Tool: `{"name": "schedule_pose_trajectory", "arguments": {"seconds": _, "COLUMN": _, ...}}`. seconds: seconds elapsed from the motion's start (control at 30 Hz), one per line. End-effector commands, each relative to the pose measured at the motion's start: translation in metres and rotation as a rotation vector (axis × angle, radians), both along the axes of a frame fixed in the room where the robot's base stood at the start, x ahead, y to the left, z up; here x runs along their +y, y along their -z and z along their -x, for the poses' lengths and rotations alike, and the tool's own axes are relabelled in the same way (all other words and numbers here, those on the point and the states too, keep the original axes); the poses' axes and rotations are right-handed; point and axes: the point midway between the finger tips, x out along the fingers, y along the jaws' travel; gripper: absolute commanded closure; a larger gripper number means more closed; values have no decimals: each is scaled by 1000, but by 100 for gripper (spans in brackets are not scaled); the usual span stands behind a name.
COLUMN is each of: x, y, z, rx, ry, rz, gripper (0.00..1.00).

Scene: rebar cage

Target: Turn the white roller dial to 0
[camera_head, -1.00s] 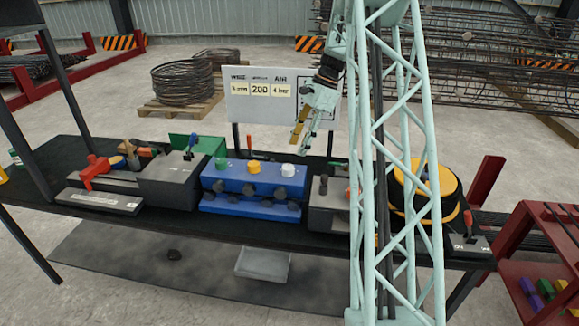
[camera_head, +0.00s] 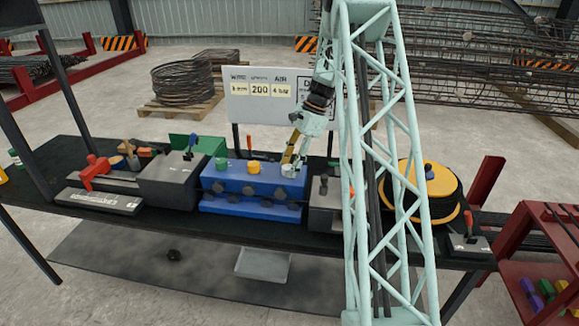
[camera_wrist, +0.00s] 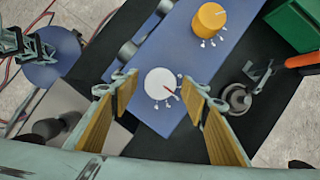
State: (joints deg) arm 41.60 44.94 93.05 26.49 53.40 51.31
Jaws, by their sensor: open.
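The white roller dial (camera_wrist: 160,83) sits on the blue box (camera_wrist: 150,45) in the wrist view. It is a round white knob with a red pointer aimed toward the lower right. Small white marks stand along its lower and right side; I cannot read them. My gripper (camera_wrist: 152,90) is open, its two yellow-padded fingers on either side of the dial, with a gap on each side.
An orange knob (camera_wrist: 208,20) stands on the same box, beside the white dial. Dark knobs line the box's front. A grey box (camera_head: 325,200) with a lever stands close on the right. A sign board (camera_head: 262,98) rises behind the bench.

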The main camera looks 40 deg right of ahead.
Motion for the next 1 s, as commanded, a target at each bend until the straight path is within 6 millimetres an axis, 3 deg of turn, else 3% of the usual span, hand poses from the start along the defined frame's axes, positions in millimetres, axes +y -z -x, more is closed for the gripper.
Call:
{"name": "schedule_pose_trajectory", "arguments": {"seconds": 0.27, "x": 0, "y": 0, "z": 0, "rx": 0, "ry": 0, "rz": 0, "gripper": 59}}
{"name": "schedule_pose_trajectory", "arguments": {"seconds": 0.53, "x": 0, "y": 0, "z": 0, "rx": 0, "ry": 0, "rz": 0, "gripper": 82}}
{"name": "schedule_pose_trajectory", "arguments": {"seconds": 1.0, "x": 0, "y": -1, "z": -1, "rx": 1, "ry": -74, "rz": 0, "gripper": 82}}
